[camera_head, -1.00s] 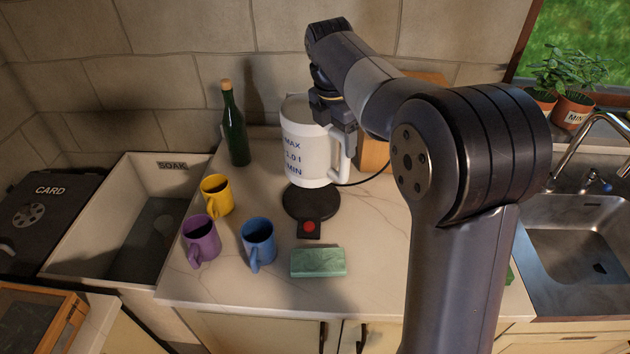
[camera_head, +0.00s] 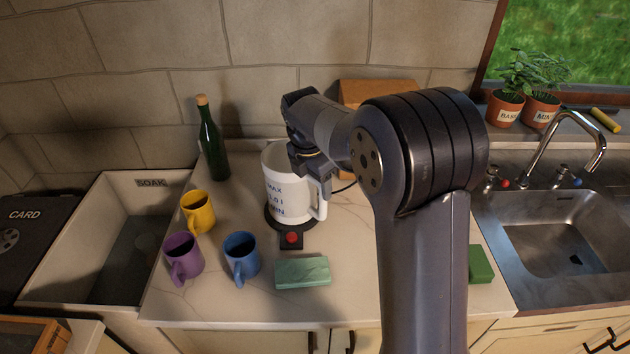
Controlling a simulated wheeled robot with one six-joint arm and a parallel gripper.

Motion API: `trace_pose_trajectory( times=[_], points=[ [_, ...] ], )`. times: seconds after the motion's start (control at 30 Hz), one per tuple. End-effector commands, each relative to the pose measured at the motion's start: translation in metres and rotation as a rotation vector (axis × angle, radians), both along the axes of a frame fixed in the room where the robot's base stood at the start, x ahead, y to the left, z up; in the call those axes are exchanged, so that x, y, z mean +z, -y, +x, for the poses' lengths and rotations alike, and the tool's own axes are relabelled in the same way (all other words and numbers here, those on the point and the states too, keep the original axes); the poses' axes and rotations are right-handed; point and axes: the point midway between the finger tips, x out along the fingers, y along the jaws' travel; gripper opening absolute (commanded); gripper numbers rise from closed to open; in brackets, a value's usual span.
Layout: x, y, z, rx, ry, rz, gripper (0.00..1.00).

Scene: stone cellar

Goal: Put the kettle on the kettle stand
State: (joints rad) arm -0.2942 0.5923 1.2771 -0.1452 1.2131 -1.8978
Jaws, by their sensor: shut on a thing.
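The white kettle (camera_head: 284,190) with blue lettering is upright over the round black kettle stand (camera_head: 272,222), which has a red button (camera_head: 291,237) at its front. The kettle's body hides most of the stand. Its base looks to be on or very close to the stand; I cannot tell whether it bears its full weight. My gripper (camera_head: 318,178) is shut on the kettle at its upper right side, by the handle. The fingertips are partly hidden.
Yellow (camera_head: 198,212), purple (camera_head: 183,257) and blue (camera_head: 242,258) mugs stand left of the stand. A green bottle (camera_head: 212,145) stands behind. A pale green block (camera_head: 303,272) lies in front. A wooden block (camera_head: 378,92) is behind my arm. The sink (camera_head: 560,240) is right.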

Motion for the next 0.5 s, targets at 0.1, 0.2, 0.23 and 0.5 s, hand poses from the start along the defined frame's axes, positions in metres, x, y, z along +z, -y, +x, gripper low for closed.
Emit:
trace_pose_trajectory(
  times=[0.1, 0.2, 0.23, 0.5],
  points=[
    [-0.0004, -0.0002, 0.0007, -0.001, 0.003, 0.001, 0.00],
    [-0.0021, -0.0001, 0.0000, 0.000, 0.000, 0.000, 0.65],
    [-0.0021, 0.0000, 0.0000, 0.000, 0.000, 0.000, 0.68],
    [-0.0019, 0.0000, 0.0000, 0.000, 0.000, 0.000, 0.82]
  ],
)
